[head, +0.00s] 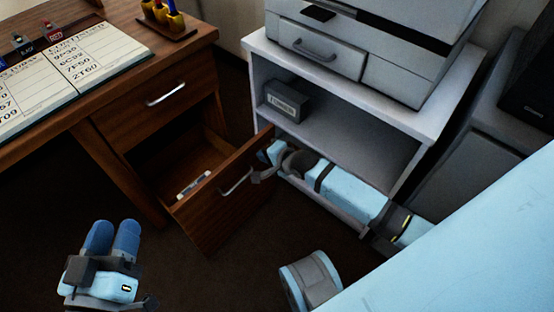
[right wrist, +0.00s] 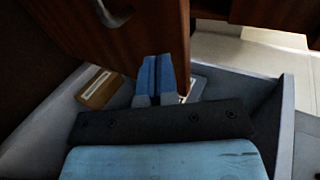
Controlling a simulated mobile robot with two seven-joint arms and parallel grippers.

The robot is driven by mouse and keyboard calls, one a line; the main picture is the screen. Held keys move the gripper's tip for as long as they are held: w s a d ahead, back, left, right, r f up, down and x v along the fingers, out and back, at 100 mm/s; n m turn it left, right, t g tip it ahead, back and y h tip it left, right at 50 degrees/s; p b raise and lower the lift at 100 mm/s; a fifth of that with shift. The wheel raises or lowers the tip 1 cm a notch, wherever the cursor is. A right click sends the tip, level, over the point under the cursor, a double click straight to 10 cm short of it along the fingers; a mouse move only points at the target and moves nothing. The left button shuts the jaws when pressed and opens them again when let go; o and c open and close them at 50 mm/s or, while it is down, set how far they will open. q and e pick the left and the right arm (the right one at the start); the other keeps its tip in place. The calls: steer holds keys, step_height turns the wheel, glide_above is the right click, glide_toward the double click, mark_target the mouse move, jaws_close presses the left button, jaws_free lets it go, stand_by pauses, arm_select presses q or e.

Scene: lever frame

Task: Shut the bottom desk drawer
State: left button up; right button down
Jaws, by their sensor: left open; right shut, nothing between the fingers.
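The bottom desk drawer (head: 222,200) is pulled well out of the brown wooden desk, its inside visible from above. Its front carries a silver handle (head: 236,181). In the right wrist view the brown drawer front (right wrist: 135,40) fills the upper middle. My right gripper (right wrist: 155,68) is shut and empty, its blue fingertips at the drawer front's lower edge; I cannot tell whether they touch. In the head view it is at the front's outer right end, partly hidden.
The upper drawer (head: 160,97) is shut. A white shelf unit (head: 350,122) with a printer (head: 370,45) stands close right of the open drawer, my right arm lying along it. A small dark box (head: 286,102) sits on its shelf. A pale item (head: 193,185) lies in the drawer.

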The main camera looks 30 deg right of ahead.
mark_target(251, 147)
arm_select(q)
steer(key=shift+f+g+b, duration=0.4)
steer(key=shift+f+b, duration=0.05)
steer(key=shift+f, duration=0.7)
arm_select(e)
steer(key=shift+w+a+r, duration=0.1)
steer(key=shift+w+a, duration=0.15)
steer(key=shift+w, duration=0.5)
steer(key=shift+w+a, duration=0.25)
steer(key=shift+w, duration=0.45)
arm_select(q)
steer(key=shift+r, duration=0.1)
